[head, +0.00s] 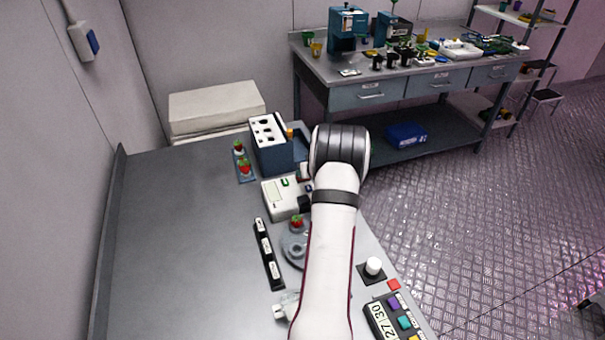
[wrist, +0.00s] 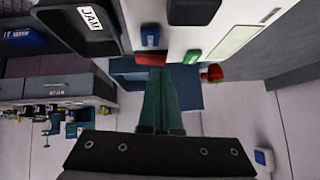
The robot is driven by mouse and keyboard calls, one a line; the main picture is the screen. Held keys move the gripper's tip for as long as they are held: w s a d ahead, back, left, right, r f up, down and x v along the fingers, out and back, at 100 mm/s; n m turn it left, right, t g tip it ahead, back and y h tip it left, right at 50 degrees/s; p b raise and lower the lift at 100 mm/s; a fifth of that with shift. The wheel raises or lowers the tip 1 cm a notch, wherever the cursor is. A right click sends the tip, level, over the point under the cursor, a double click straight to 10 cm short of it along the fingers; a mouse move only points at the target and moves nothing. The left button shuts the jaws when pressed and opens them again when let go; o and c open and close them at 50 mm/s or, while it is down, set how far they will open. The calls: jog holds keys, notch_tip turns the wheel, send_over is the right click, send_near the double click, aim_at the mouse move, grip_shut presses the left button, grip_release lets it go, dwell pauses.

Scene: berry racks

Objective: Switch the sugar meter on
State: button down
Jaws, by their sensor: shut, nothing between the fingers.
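The sugar meter, taken to be the white device with a pale display (head: 279,206), stands on the grey bench in the head view, partly behind my arm. Its white top (wrist: 180,42) fills the upper middle of the wrist view, with a display (wrist: 235,35), a green mark (wrist: 192,56) and a dark block on it. A small red piece, perhaps a switch (wrist: 150,57), shows at its edge. My gripper (wrist: 163,72) is shut and empty, its fingertips close to the red piece; contact cannot be told. In the head view my arm hides the fingers.
A blue box with a white top (head: 268,133) stands behind the meter, beside a strawberry stand (head: 245,172). A round grey plate with a strawberry (head: 296,222) and a black strip of labels (head: 268,253) lie nearer. The bench's left side is clear.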

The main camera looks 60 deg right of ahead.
jog(key=shift+f, duration=0.25)
jog(key=shift+w+a+f, duration=0.1)
jog(key=shift+a+f, duration=0.1)
jog(key=shift+f, duration=0.15)
jog(key=shift+s+d+r, duration=0.2)
jog(key=shift+s+d, duration=0.4)
jog(key=shift+r, duration=0.15)
